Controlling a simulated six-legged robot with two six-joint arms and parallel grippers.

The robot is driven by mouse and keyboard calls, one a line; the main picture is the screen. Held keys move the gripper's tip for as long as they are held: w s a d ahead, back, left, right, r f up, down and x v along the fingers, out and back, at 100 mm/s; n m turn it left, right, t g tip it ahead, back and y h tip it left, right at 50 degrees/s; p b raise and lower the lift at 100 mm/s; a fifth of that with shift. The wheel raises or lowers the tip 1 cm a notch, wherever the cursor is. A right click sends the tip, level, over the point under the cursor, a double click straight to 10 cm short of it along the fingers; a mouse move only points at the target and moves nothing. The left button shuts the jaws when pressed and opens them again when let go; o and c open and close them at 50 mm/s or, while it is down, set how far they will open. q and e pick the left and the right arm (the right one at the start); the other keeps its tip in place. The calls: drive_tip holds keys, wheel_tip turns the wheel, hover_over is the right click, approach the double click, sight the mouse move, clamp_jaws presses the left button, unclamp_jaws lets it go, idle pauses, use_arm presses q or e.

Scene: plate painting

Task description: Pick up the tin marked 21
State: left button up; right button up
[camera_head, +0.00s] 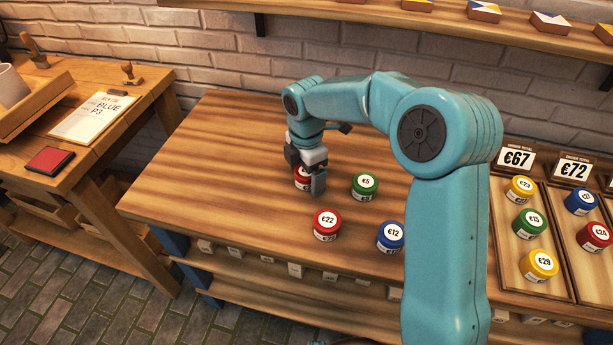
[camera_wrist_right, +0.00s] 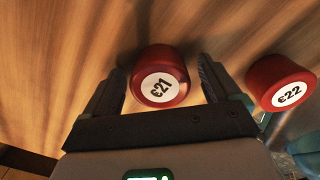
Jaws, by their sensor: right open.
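The red tin marked 21 (camera_wrist_right: 160,76) stands on the wooden table in the right wrist view, its white label facing up. In the head view the red tin (camera_head: 300,184) is mostly hidden by my gripper. My right gripper (camera_wrist_right: 158,82) is open, with one finger on each side of the tin and visible gaps beside it. In the head view the right gripper (camera_head: 305,180) is at the tin, toward the table's left half. My left gripper is not in view.
A red tin marked 22 (camera_head: 326,224) is close by, also in the right wrist view (camera_wrist_right: 281,82). A green tin marked 5 (camera_head: 365,186) and a blue tin marked 12 (camera_head: 390,237) stand to the right. Trays with tins sit at the far right. The table's left end is clear.

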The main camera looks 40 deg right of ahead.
drive_tip(key=shift+c, duration=1)
drive_tip(key=c, duration=1)
drive_tip(key=shift+r, duration=0.2)
